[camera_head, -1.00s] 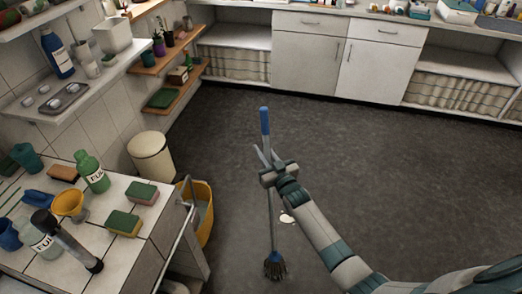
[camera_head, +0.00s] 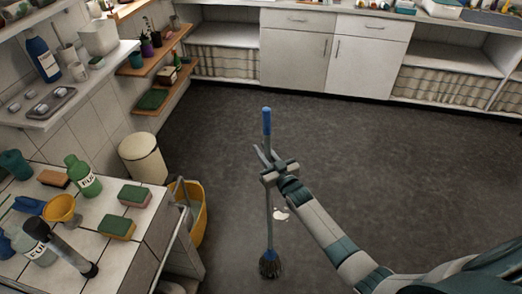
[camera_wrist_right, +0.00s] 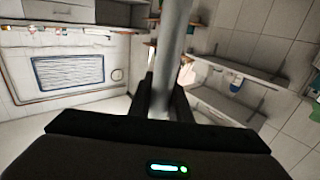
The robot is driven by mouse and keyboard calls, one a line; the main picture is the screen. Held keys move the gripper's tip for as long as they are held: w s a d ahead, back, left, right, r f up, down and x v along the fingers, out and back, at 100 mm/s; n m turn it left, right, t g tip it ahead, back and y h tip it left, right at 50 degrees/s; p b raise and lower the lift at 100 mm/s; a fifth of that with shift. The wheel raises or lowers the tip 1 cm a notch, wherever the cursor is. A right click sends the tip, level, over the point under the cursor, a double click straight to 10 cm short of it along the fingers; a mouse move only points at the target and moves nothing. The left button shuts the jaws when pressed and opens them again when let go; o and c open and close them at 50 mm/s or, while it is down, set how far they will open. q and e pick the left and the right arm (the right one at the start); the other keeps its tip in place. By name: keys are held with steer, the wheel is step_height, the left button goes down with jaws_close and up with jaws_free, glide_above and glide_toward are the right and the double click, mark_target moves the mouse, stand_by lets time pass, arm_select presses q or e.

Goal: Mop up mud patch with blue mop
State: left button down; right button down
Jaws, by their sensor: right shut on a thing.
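The blue mop (camera_head: 267,122) stands nearly upright in the head view, with a blue grip on top, a grey shaft and a dark bristle head (camera_head: 270,265) low over the floor. My right gripper (camera_head: 268,166) is shut on its shaft below the blue grip. In the right wrist view the grey shaft (camera_wrist_right: 173,50) runs up between the fingers. A small pale patch (camera_head: 281,214) lies on the floor just right of the shaft; I cannot tell whether it is the mud patch. Whether the bristles touch the floor is unclear. My left gripper is not in view.
A yellow bucket (camera_head: 188,213) stands left of the mop, beside the tiled counter (camera_head: 112,262) with sponges and bottles. A cream bin (camera_head: 143,158) stands behind it. White cabinets (camera_head: 325,60) line the back. The dark floor (camera_head: 400,180) at right is clear.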

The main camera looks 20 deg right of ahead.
steer(key=shift+s+d+r+p, duration=0.1)
steer(key=shift+s+d+p, duration=0.1)
steer(key=shift+s+d, duration=0.35)
steer(key=shift+s+d+p, duration=0.15)
steer(key=shift+s+d, duration=0.05)
steer(key=shift+d, duration=0.55)
steer(key=shift+s+d, duration=0.45)
steer(key=shift+d, duration=0.3)
steer(key=shift+s+d, duration=0.45)
steer(key=shift+d, duration=0.25)
steer(key=shift+s+d+p, duration=0.25)
steer(key=shift+s+d, duration=0.2)
steer(key=shift+d, duration=0.3)
steer(key=shift+s+d+p, duration=0.2)
steer(key=shift+s+d, duration=0.25)
steer(key=shift+d, duration=0.25)
